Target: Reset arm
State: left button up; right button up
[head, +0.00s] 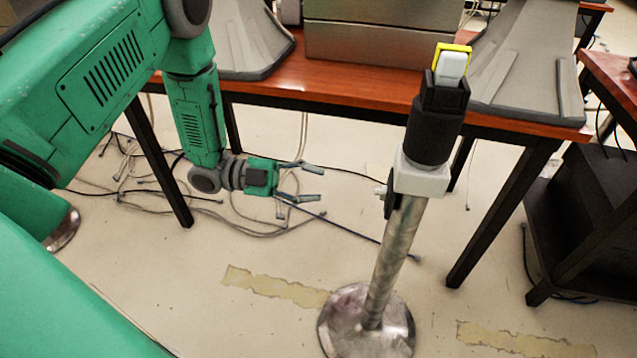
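My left arm comes in from the left and bends downward. My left gripper (309,183) is open and empty, with its two grey fingers apart and pointing right. It hangs in front of the table, left of a metal stand (392,255) and apart from it. On top of the stand a black holder (437,125) carries a small white phone-like object (452,66) with a yellow edge. My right gripper is not in the picture.
A wooden table (340,85) with black legs holds a metal box (375,42) and grey bases. The stand's round foot (345,325) rests on the floor. Loose cables (250,228) lie under the table. A dark cabinet (585,215) stands at the right.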

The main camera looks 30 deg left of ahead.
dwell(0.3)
pick_arm(q)
jog(key=s+d+f+n+y+p, duration=0.2)
jog(key=s+f+n+y+p, duration=0.4)
jog(key=f+n+y, duration=0.6)
jog(key=s+a+r+n+g+y+p, duration=0.1)
jog(key=s+a+n+g+y, duration=0.1)
jog(key=s+n, duration=0.3)
jog(key=s+a+r+n+g+y+p, duration=0.1)
jog(key=s+n, duration=0.4)
jog(key=s, duration=0.8)
jog(key=a+g+y+p, duration=0.1)
jog(key=g+y, duration=0.1)
jog(key=shift+g, duration=0.3)
